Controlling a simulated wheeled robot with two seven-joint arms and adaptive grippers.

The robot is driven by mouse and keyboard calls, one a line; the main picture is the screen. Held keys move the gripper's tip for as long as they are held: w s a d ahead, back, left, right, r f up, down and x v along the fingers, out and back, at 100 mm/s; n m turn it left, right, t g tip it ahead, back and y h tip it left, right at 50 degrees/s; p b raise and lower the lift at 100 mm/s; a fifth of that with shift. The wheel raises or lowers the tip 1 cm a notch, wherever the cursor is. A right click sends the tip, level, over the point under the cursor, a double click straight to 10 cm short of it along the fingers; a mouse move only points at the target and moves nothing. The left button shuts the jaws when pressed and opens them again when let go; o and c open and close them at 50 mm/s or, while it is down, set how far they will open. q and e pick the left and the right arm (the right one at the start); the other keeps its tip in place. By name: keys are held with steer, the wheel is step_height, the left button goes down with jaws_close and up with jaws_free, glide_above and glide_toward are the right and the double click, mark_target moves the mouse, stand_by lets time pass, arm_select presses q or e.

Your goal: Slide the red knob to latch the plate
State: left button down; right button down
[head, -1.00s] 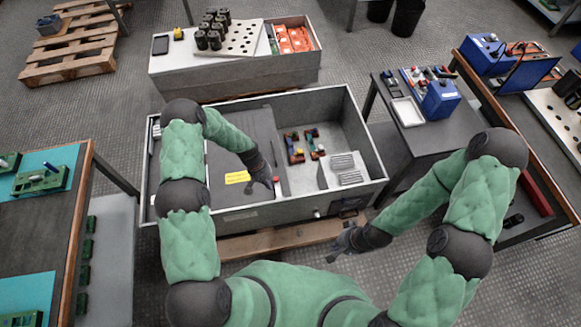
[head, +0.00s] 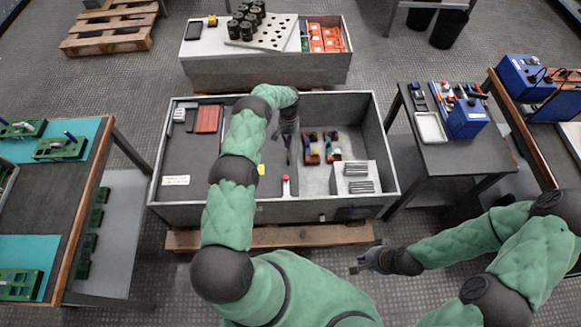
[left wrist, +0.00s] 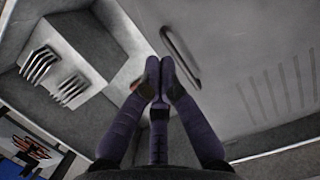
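The red knob (head: 286,179) sits on a pale stem near the front right of the dark grey plate (head: 185,150) in the open grey cabinet (head: 389,160). My left gripper (head: 289,158) points down at the plate's right edge, behind the knob and apart from it. In the left wrist view, its fingers (left wrist: 159,75) are together, with nothing visible between them. A dark, handle-like bar (left wrist: 180,58) lies just beside the fingertips. The knob is not seen in that view. My right gripper (head: 362,264) hangs in front of the cabinet, away from it; its finger gap is unclear.
Small coloured parts (head: 322,147) and a finned block (head: 355,178) stand in the cabinet's right part. A red block (head: 207,118) lies at the back left. A side table (head: 460,155) stands to the right. The cabinet walls rise around the plate.

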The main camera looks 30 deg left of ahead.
mark_target(286, 185)
arm_select(q)
steer(key=b+x, duration=0.3)
steer(key=x, duration=0.7)
steer(key=shift+f, duration=0.1)
steer(key=shift+s+d, duration=0.35)
steer(key=shift+s, duration=0.5)
steer(key=shift+s+d+f, duration=0.1)
steer(key=shift+s+d, duration=0.1)
steer(key=shift+s, duration=0.35)
steer(key=shift+s+d+f, duration=0.1)
steer(key=shift+s+d, duration=0.1)
steer(key=shift+s, duration=0.3)
